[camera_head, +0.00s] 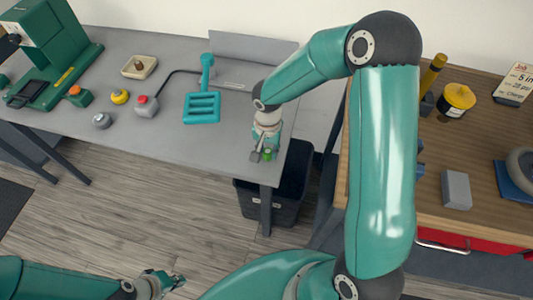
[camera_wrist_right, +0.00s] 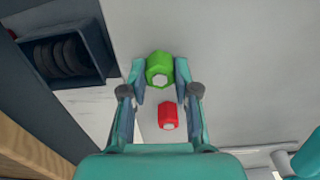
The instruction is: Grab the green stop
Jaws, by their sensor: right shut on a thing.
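The green stop (camera_wrist_right: 159,69) is a small green piece with a pale hexagonal end. In the right wrist view it sits between the fingertips of my right gripper (camera_wrist_right: 160,75), which is shut on it. In the head view the green stop (camera_head: 267,155) shows at the tips of my right gripper (camera_head: 263,154), by the grey table's right front corner. A similar red stop (camera_wrist_right: 168,115) lies on the surface below it in the right wrist view; in the head view it is hidden. My left gripper (camera_head: 170,281) is low at the bottom, away from the table; its opening is unclear.
The grey table (camera_head: 180,60) holds a teal slotted piece (camera_head: 202,107), a red-topped block (camera_head: 145,105), a yellow piece (camera_head: 120,97) and a green machine (camera_head: 50,50). A dark bin (camera_head: 268,205) stands below its right end. A wooden bench (camera_head: 490,130) stands at the right.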

